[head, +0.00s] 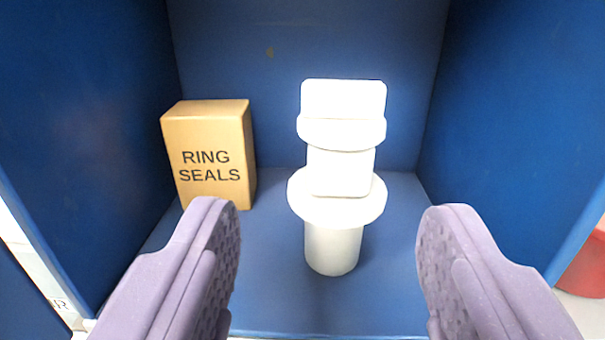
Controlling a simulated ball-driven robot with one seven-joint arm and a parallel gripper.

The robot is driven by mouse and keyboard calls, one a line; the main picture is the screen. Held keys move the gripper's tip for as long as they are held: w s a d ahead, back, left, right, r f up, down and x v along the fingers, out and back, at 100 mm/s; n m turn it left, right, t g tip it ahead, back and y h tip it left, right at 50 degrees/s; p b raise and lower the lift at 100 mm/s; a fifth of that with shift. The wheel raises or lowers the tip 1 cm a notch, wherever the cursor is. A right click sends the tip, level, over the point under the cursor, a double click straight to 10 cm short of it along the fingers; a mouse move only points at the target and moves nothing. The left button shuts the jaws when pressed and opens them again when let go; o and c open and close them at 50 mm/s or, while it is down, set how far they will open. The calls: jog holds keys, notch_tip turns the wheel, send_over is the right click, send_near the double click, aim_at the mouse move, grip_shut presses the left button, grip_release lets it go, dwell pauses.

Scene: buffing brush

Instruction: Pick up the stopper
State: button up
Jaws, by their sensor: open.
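A white piece that looks like the stopper (342,130) stands upright in a blue compartment, right of its middle. It has a flat rounded tab on top, a collar under the tab, a wide round flange (337,205) and a cylinder (333,248) at the bottom. I cannot tell whether it is one piece or a stopper set in a holder. My gripper (330,212) is open, with its two mauve textured fingers at the lower left and lower right of the view. The white piece lies between the fingers in the picture, with visible space on both sides and no contact.
A tan box (208,155) marked "RING SEALS" stands to the left of the white piece, close behind the left finger in the picture. Blue walls (95,130) close the compartment at left, right and back. The floor (270,290) in front is clear. A red object (585,265) shows outside at right.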

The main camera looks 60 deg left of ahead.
aim_at(341, 173)
jog(key=p+x, duration=0.1)
jog(key=x, duration=0.3)
jog(key=p+x, duration=0.1)
jog(key=x, duration=0.3)
jog(key=shift+w+d, duration=0.2)
jog(key=shift+w, duration=0.1)
jog(key=shift+s+d, duration=0.1)
jog(key=shift+s, duration=0.05)
jog(key=shift+c, duration=0.9)
jog(key=c, duration=0.8)
